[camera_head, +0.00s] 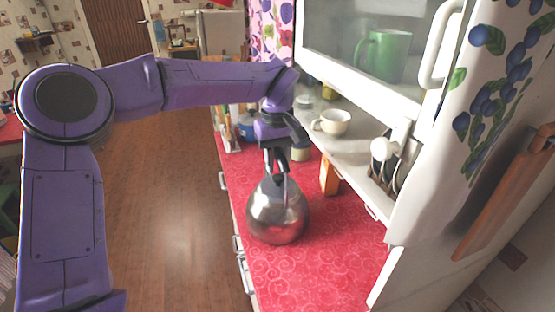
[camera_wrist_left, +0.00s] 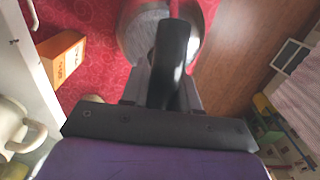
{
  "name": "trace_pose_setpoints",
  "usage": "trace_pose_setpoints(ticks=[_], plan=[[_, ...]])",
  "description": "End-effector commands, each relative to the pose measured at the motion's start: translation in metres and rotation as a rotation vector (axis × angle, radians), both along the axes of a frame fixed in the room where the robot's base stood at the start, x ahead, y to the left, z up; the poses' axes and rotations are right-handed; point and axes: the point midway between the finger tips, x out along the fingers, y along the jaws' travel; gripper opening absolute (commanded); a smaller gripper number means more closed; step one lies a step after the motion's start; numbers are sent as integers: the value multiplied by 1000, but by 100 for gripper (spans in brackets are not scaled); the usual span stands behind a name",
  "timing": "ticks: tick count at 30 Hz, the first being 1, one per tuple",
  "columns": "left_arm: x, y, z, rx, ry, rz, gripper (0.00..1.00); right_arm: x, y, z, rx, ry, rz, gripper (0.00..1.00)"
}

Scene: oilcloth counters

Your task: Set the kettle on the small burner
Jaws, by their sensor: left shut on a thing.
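The kettle (camera_head: 278,218) is a round, shiny metal one, upright over the red patterned counter (camera_head: 325,262). I cannot tell whether its base touches the counter. My left gripper (camera_head: 276,170) comes down from above and is shut on the kettle's handle at its top. I do not see the small burner in either view. My right gripper is not in view.
An orange box (camera_head: 328,178) stands right of the kettle, near the wall. Jars and bottles stand behind it. A white cup (camera_head: 333,122) sits on the shelf under a glass-fronted cabinet holding a green mug (camera_head: 388,55). The counter in front of the kettle is clear.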

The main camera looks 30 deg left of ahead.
Motion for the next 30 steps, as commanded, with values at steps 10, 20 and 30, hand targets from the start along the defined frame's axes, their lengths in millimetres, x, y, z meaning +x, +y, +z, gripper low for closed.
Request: trace_pose_setpoints(ticks=[10,20,30], plan=[[0,0,-2,0,0,1,55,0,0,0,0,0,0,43],[0,0,3,1,-1,1,55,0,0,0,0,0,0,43],[1,0,82,1,-3,2,55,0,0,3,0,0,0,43]])
